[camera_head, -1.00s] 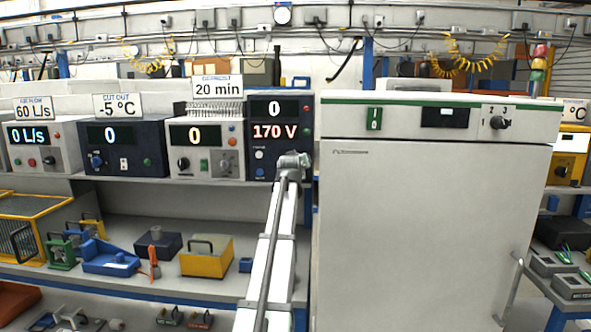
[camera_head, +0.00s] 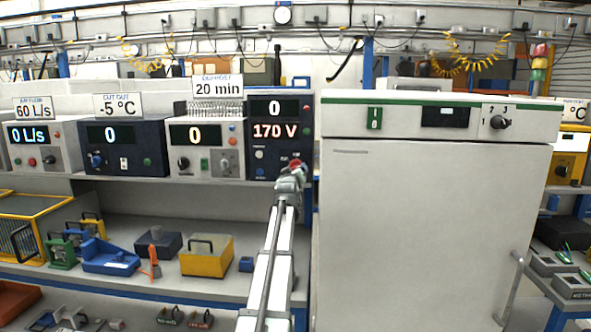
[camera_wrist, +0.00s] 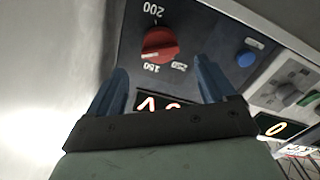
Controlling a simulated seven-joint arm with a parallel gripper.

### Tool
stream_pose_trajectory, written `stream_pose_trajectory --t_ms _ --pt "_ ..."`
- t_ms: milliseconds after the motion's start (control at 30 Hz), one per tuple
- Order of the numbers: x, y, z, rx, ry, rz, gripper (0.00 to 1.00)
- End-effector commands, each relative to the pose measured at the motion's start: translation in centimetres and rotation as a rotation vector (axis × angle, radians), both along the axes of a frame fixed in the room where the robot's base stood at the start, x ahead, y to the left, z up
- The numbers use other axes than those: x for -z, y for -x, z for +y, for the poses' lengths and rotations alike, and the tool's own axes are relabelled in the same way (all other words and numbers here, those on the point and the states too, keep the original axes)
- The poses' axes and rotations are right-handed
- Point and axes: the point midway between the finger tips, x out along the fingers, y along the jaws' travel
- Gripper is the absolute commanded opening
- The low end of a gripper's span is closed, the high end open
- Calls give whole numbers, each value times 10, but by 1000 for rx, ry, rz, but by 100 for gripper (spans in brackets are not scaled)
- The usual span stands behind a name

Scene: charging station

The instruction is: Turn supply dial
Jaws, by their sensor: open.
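The supply is a dark blue unit (camera_head: 281,108) left of the large white cabinet in the head view, its displays reading 0 and 170 V. Its red dial (camera_head: 296,163) shows just above the end of my arm. In the wrist view the red dial (camera_wrist: 160,44) appears upside down, with scale marks 150 and 200 around it and its white pointer mark toward the 150 side. My gripper (camera_wrist: 160,68) is open and empty. Its two blue fingers point at the panel, and the dial lies ahead between their tips, with no contact visible. The gripper's fingers are hard to make out in the head view.
A white cabinet (camera_head: 420,220) stands close to the right of my arm. Other instruments (camera_head: 122,148) line the shelf to the left. A blue button (camera_wrist: 246,57) sits beside the dial. The lower shelf holds a yellow box (camera_head: 207,258) and blue parts.

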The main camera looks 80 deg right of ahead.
Motion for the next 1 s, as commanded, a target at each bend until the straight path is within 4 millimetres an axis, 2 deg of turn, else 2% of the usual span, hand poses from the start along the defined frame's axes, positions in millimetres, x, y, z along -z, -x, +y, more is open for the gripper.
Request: stream_pose_trajectory --t_ms 33,200,400,767,1000 --pt "-1 0 -14 0 -1 0 84" --pt "-1 0 -43 0 -1 0 84" --pt "-1 0 -68 0 0 0 84" --pt "0 0 -73 0 0 0 84" --pt "0 0 -73 0 0 0 63"
